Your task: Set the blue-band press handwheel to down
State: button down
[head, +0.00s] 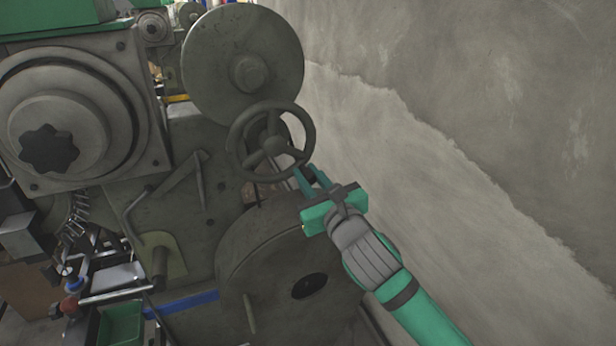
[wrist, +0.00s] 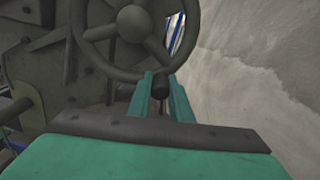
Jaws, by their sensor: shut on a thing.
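The handwheel (head: 275,146) is a dark grey spoked ring with a round hub, on the press with a blue band (head: 188,302) low on its frame. It also shows at the top of the wrist view (wrist: 131,23), cut off by the upper edge. My gripper (head: 309,177) reaches in from the lower right to the wheel's lower right rim. In the wrist view its green fingers (wrist: 160,90) are shut on a short dark handle (wrist: 160,82) at the bottom of the rim. The handle is partly hidden by the fingers in the head view.
A large round disc (head: 243,65) stands above the wheel and a bigger flywheel (head: 270,275) below it. A concrete wall (head: 480,130) is close on the right. A green bin (head: 121,322) is at lower left. Another press has a yellow band (head: 177,98) behind.

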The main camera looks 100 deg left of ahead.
jog(key=c, duration=1.6)
grip_release()
jog(key=shift+s, duration=0.1)
jog(key=shift+d, duration=0.1)
jog(key=v, duration=1)
jog(key=shift+w+d, duration=0.25)
jog(key=shift+d, duration=0.05)
jog(key=shift+s, duration=0.1)
jog(key=shift+r, duration=0.1)
